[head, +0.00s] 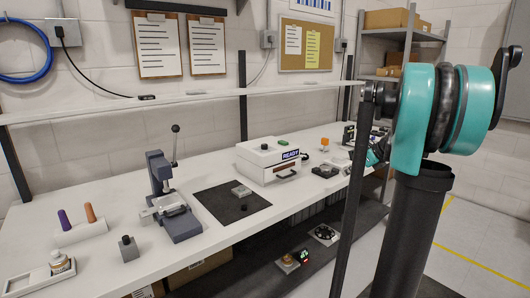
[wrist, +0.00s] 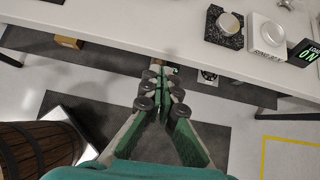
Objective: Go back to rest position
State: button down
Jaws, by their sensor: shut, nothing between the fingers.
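My gripper (wrist: 162,72) shows in the wrist view, its green fingers with dark round pads closed together and nothing between them. It points toward the front edge of the white workbench (wrist: 130,40), over the floor and lower shelf. In the head view my teal and black arm is folded at the right, in front of the bench's right end. The fingertips cannot be made out clearly there.
The bench carries a grey press (head: 170,205), a white READY box (head: 268,160) and a black mat (head: 225,212). A wooden barrel (wrist: 35,150) stands at lower left.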

jog(key=s+a+f+n+g+h, duration=0.1)
jog(key=s+a+f+n, duration=0.5)
jog(key=s+n, duration=0.15)
jog(key=s+a+f+n+g+h, duration=0.1)
jog(key=s+a+f+n+h, duration=0.1)
jog(key=s+a+f+n, duration=0.6)
jog(key=s+f+n+h, duration=0.1)
jog(key=s+f+n, duration=0.2)
jog(key=s+n, duration=0.3)
jog(key=s+f+n+h, duration=0.1)
jog(key=s+f+n, duration=0.3)
jog(key=s, duration=0.6)
jog(key=shift+d+n+g, duration=0.35)
jog(key=shift+n+g, duration=0.05)
jog(key=shift+n, duration=0.75)
